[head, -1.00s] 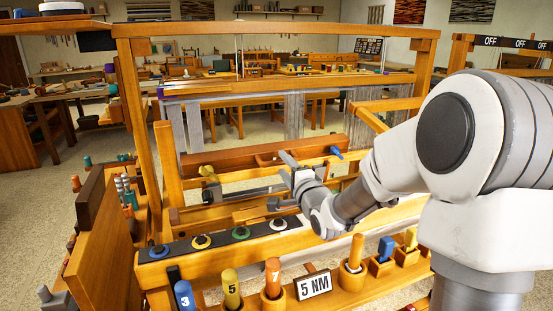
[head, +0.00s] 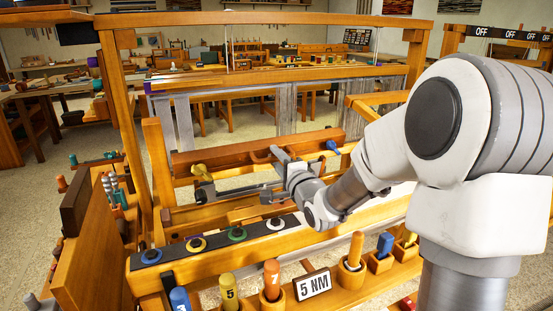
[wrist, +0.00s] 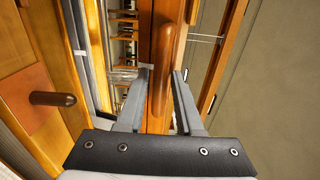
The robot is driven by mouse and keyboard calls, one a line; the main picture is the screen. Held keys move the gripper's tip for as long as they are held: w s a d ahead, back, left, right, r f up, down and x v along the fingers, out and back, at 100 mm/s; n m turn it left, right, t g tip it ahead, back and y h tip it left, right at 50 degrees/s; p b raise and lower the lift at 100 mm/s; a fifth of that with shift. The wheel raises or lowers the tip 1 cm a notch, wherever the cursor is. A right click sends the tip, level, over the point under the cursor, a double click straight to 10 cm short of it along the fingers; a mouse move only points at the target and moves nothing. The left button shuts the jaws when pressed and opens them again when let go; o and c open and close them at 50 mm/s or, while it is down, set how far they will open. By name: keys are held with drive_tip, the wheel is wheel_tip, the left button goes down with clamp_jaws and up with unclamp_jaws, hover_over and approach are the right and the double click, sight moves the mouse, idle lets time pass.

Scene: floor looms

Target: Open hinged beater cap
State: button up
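The beater cap appears to be the reddish-brown beam (head: 215,157) across the loom, with a curved wooden handle (head: 261,156) on its front. In the wrist view the rounded handle (wrist: 174,45) lies ahead of my gripper (wrist: 160,72), between the lines of its two fingers. In the head view my gripper (head: 277,168) is at the beam, just right of the handle. I cannot tell whether a finger touches it. The cap's hinge cannot be made out.
A yellow knob (head: 200,170) and a blue knob (head: 332,146) flank the handle. Tall loom posts (head: 120,130) and a top beam (head: 270,20) frame the space.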

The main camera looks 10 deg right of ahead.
clamp_jaws()
idle(1.1)
